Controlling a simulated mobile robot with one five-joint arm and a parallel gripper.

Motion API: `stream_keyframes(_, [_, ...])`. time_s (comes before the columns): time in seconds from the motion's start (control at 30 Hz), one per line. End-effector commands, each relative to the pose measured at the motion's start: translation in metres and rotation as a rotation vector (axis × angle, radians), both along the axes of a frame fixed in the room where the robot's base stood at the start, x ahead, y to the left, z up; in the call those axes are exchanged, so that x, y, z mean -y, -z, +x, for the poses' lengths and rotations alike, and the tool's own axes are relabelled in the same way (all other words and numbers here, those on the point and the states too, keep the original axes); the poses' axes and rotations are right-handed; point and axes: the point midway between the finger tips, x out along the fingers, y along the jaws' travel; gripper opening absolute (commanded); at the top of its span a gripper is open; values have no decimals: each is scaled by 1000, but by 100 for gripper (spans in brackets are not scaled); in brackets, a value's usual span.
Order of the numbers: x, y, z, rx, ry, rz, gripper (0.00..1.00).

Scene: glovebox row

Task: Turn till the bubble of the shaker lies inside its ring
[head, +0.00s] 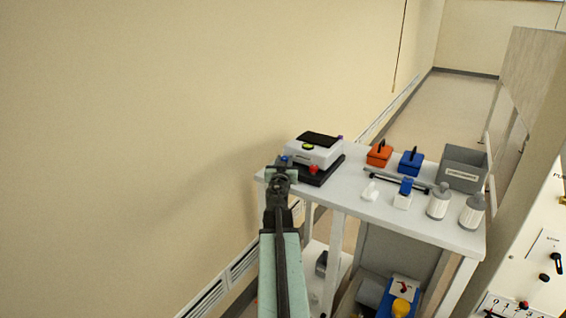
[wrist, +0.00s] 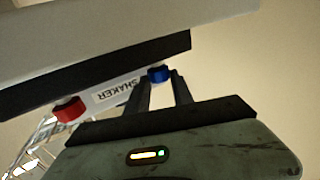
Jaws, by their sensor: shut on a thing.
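The shaker (head: 318,150) is a white box on a dark base with a black top plate, at the left end of the white bench. A round yellow-green level (head: 307,146) sits on its top; its bubble and ring are too small to make out. A red knob (head: 313,169) and a blue knob (head: 284,158) are at the shaker's near side. My gripper (head: 281,167) is at the blue knob. In the wrist view its fingers (wrist: 161,82) are shut on the blue knob (wrist: 159,73). The red knob (wrist: 69,109) and the SHAKER label (wrist: 115,91) are to its left.
Orange (head: 379,154) and blue (head: 411,162) carriers, a grey bin (head: 464,168) and two white bottles (head: 438,201) stand farther right on the bench (head: 345,196). A dark bar (head: 395,181) lies between. A plain wall (head: 150,130) is to the left.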

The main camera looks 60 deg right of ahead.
Motion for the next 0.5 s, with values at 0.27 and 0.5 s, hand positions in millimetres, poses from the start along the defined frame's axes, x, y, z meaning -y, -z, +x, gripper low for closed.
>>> stream_keyframes(0.27, [4, 0, -6, 1, -185, 1, 0])
stream_keyframes(0.5, [5, 0, -7, 0, -296, 0, 0])
